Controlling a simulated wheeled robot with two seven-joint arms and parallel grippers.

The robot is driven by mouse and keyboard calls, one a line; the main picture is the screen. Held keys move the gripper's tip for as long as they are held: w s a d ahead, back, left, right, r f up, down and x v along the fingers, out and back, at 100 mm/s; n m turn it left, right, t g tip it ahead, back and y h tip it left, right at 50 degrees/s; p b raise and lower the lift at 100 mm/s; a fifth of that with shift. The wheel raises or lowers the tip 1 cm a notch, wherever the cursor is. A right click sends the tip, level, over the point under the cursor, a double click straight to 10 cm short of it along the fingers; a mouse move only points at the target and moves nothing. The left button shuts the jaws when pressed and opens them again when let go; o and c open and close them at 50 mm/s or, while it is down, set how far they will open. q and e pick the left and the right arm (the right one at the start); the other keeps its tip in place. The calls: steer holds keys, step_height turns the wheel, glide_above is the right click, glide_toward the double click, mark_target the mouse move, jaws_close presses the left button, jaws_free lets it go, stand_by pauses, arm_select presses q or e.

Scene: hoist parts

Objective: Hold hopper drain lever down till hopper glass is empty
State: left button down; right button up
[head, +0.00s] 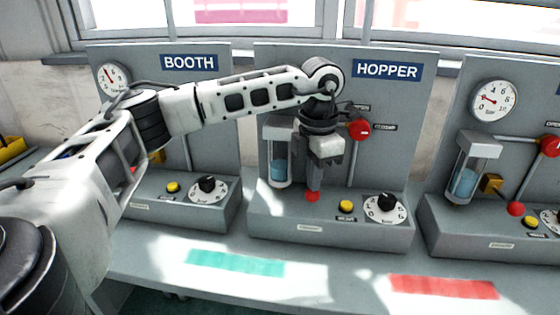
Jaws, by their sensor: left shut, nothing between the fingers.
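The hopper station (412,106) stands in the middle, under a blue HOPPER sign. Its glass (277,150) is upright at the panel's left and holds some blue contents (278,171) in the lower part. A red knob (312,197) sits low beside the glass and seems to be the drain lever's end. The rest of that lever is hidden behind my gripper. My right gripper is not in view.
The hopper panel also has a higher red knob (360,129), a yellow button (346,206) and a dial (386,207). The booth station (222,105) is at left, behind my left arm. A similar station with a glass (466,178) is at right. The bench front (340,275) is clear.

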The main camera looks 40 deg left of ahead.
arm_select(q)
steer(key=shift+f+b, duration=0.55)
steer(key=shift+f, duration=0.35)
steer(key=shift+f+b, duration=0.5)
steer(key=shift+f, duration=0.25)
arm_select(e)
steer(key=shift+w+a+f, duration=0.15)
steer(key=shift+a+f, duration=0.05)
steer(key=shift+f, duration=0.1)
arm_select(q)
steer(key=shift+r+p, duration=2.7)
steer(key=shift+r, duration=0.9)
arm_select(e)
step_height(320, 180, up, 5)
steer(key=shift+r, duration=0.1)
